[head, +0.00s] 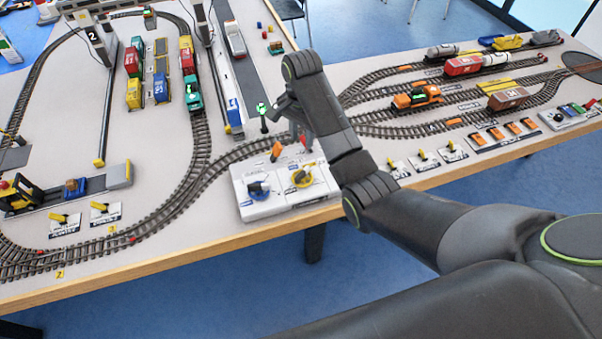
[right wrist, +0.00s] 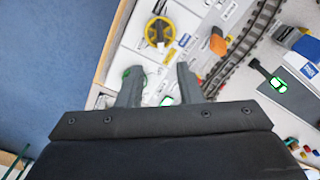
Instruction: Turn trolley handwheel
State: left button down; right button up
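A white control box (head: 285,198) stands at the table's front edge. It carries a blue handwheel (head: 257,190) on the left and a yellow handwheel (head: 302,178) on the right; I cannot read which is labelled trolley. The blue wheel is not visible there. My left gripper is not in view.
An orange lever (head: 276,151) stands just behind the box, and curved track (head: 240,155) runs past it. Cranes and container wagons (head: 188,70) are at the left. Wagons (head: 465,65) stand on tracks at the right. Blue floor lies in front of the table.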

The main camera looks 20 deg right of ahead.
aim_at(302, 173)
notch_tip(302, 173, down, 15)
jog(key=shift+f, duration=0.1)
dwell(0.3)
jog(key=shift+c, duration=0.3)
jog(key=shift+p, duration=0.3)
grip_shut()
